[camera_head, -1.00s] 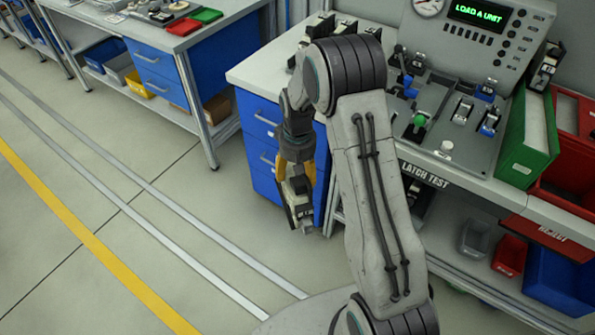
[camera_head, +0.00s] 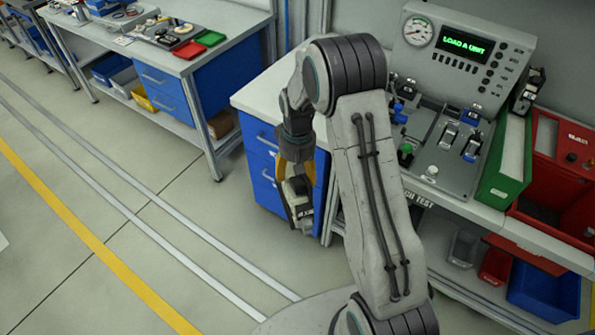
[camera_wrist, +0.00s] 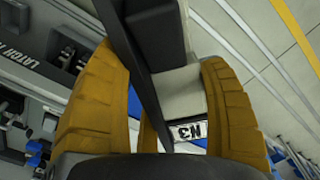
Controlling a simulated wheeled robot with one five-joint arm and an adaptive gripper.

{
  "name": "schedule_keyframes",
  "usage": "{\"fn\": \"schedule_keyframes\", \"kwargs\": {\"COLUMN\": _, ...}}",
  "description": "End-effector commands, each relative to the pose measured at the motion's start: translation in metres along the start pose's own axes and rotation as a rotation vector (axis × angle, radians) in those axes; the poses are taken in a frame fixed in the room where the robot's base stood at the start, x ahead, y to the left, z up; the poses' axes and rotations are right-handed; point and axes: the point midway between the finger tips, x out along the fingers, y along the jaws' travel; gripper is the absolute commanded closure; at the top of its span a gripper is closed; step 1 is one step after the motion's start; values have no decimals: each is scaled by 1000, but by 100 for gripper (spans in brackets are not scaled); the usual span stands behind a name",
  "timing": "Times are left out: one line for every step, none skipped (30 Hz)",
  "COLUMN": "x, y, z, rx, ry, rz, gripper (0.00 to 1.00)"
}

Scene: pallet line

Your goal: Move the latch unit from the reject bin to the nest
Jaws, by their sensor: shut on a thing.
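My gripper (camera_head: 296,178), with yellow-orange fingers, is shut on a black and light-grey latch unit (camera_head: 302,206), held in the air in front of the blue drawers. In the wrist view the unit (camera_wrist: 180,92) is between both fingers, with a white label partly showing. The LATCH TEST fixture (camera_head: 432,183) is on the bench, right of my arm. Latch-like units stand on its plate; I cannot tell which spot is the nest. A red bin (camera_head: 540,211), apparently the reject bin, is at the right edge; its inside is mostly dark.
A console (camera_head: 465,65) with gauge and screen reading LOAD A UNIT stands behind the fixture. A green bin (camera_head: 504,170) is between fixture and red bin. Blue drawers (camera_head: 262,165) are behind my gripper. My forearm hides part of the bench. Floor at left is clear.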

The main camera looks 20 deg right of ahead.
Motion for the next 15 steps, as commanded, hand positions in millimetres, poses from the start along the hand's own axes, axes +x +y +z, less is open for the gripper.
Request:
{"fn": "schedule_keyframes", "kwargs": {"x": -12, "y": 0, "z": 0, "rx": 0, "ry": 1, "rz": 0, "gripper": 68}}
{"fn": "schedule_keyframes", "kwargs": {"x": -9, "y": 11, "z": 1, "rx": 26, "ry": 2, "rz": 0, "gripper": 67}}
{"fn": "schedule_keyframes", "kwargs": {"x": -11, "y": 20, "z": 3, "rx": 50, "ry": 2, "rz": 0, "gripper": 67}}
{"fn": "schedule_keyframes", "kwargs": {"x": -13, "y": 27, "z": 4, "rx": 67, "ry": 3, "rz": 0, "gripper": 67}}
{"fn": "schedule_keyframes", "kwargs": {"x": -15, "y": 33, "z": 5, "rx": 83, "ry": 3, "rz": 0, "gripper": 67}}
{"fn": "schedule_keyframes", "kwargs": {"x": -19, "y": 44, "z": 7, "rx": 109, "ry": 4, "rz": 0, "gripper": 67}}
{"fn": "schedule_keyframes", "kwargs": {"x": -21, "y": 52, "z": 8, "rx": 129, "ry": 4, "rz": 0, "gripper": 67}}
{"fn": "schedule_keyframes", "kwargs": {"x": -24, "y": 59, "z": 10, "rx": 147, "ry": 4, "rz": 0, "gripper": 67}}
{"fn": "schedule_keyframes", "kwargs": {"x": -28, "y": 72, "z": 12, "rx": 178, "ry": 4, "rz": 0, "gripper": 67}}
{"fn": "schedule_keyframes", "kwargs": {"x": -31, "y": 81, "z": 14, "rx": 201, "ry": 5, "rz": 0, "gripper": 67}}
{"fn": "schedule_keyframes", "kwargs": {"x": -34, "y": 90, "z": 16, "rx": 224, "ry": 5, "rz": 0, "gripper": 67}}
{"fn": "schedule_keyframes", "kwargs": {"x": -40, "y": 105, "z": 18, "rx": 262, "ry": 5, "rz": 1, "gripper": 67}}
{"fn": "schedule_keyframes", "kwargs": {"x": -44, "y": 116, "z": 20, "rx": 288, "ry": 6, "rz": 1, "gripper": 67}}
{"fn": "schedule_keyframes", "kwargs": {"x": -48, "y": 128, "z": 22, "rx": 317, "ry": 6, "rz": 1, "gripper": 67}}
{"fn": "schedule_keyframes", "kwargs": {"x": -53, "y": 144, "z": 25, "rx": 357, "ry": 6, "rz": 1, "gripper": 67}}
